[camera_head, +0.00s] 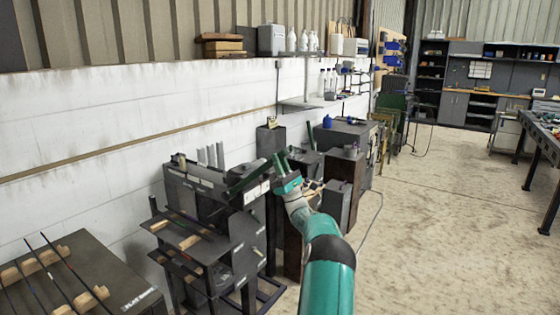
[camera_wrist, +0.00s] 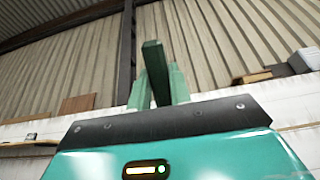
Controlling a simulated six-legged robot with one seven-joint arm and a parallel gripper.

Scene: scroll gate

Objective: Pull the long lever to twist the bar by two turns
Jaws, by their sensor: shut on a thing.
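The long lever (camera_head: 248,179) is a dark green bar. It slants up to the right from the dark bending machine (camera_head: 200,188) in the head view. My gripper (camera_head: 282,166) is at the lever's upper right end and is shut on it. In the wrist view, the lever (camera_wrist: 156,75) rises as a dark green post between the lighter green fingers of my gripper. The jaw of the machine and any bar in it are too small and dark to make out.
A dark table (camera_head: 125,272) at lower left holds several thin rods on wooden blocks. Dark cabinets and a rusty stand (camera_head: 343,178) are close beyond my gripper. A white wall (camera_head: 110,125) runs behind the machine. The concrete floor (camera_head: 440,225) at right is open.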

